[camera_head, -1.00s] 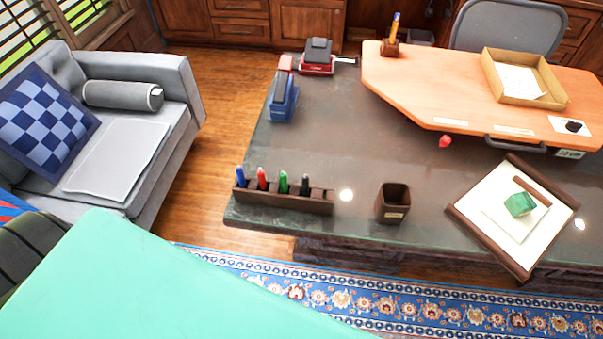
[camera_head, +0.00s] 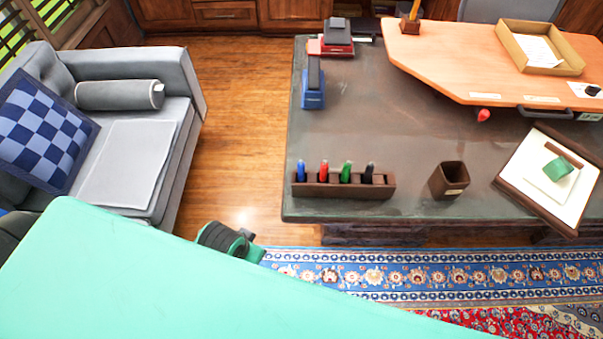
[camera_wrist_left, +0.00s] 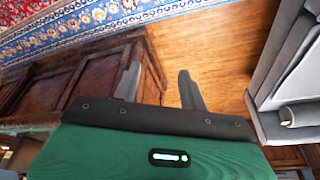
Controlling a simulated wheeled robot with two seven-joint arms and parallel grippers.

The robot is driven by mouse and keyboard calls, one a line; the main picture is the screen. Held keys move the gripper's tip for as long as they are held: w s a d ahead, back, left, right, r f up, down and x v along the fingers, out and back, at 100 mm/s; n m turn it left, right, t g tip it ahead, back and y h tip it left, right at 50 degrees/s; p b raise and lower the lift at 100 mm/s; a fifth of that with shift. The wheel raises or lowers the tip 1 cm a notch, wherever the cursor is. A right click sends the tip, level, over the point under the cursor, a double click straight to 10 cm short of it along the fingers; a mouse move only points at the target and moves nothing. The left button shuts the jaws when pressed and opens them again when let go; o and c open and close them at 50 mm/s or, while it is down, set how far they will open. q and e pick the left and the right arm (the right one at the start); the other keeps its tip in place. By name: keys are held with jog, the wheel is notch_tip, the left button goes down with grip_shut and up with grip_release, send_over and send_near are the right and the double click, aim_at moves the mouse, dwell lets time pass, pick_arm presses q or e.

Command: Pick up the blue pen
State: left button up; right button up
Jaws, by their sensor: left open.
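The blue pen (camera_head: 301,171) stands upright in the leftmost slot of a dark brown pen holder (camera_head: 335,189), near the front left corner of the dark desk. A red pen (camera_head: 324,170), a green pen (camera_head: 346,171) and a black pen (camera_head: 368,173) stand to its right in the same holder. My left gripper (camera_wrist_left: 158,82) shows in the left wrist view with its two grey fingers apart and nothing between them. The blue pen is not visible in that view. In the head view, part of my left arm shows low and left of the desk, apart from the holder. My right gripper is out of view.
A brown cup (camera_head: 449,181) stands right of the holder, beside a tray with a green block (camera_head: 557,169). A blue stapler-like item (camera_head: 313,90) lies behind the pens. A grey sofa (camera_head: 160,130) is at left. Wooden floor (camera_head: 245,130) lies clear between sofa and desk.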

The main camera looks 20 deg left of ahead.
pick_arm(q)
jog(key=w+d+r+m+g+h, duration=0.1)
jog(key=w+d+r+m+h, duration=0.15)
jog(key=w+d+r, duration=0.45)
jog(key=w+d+r+m+h, duration=0.25)
jog(key=w+d+r, duration=0.25)
jog(key=d+r, duration=0.4)
notch_tip(320, 180, up, 9)
jog(key=n+g+y, duration=0.1)
jog(key=g+y, duration=0.1)
jog(key=y, duration=0.3)
send_over(302, 170)
jog(key=w, duration=0.2)
jog(key=f, duration=0.5)
jog(key=a+f, duration=0.1)
jog(key=f, duration=0.2)
jog(key=shift+s+f+p, duration=0.25)
jog(key=shift+f+p, duration=0.1)
jog(key=f, duration=0.3)
jog(key=f+p, duration=0.1)
jog(key=shift+s+d+f, duration=0.3)
jog(key=shift+f, duration=0.4)
grip_shut()
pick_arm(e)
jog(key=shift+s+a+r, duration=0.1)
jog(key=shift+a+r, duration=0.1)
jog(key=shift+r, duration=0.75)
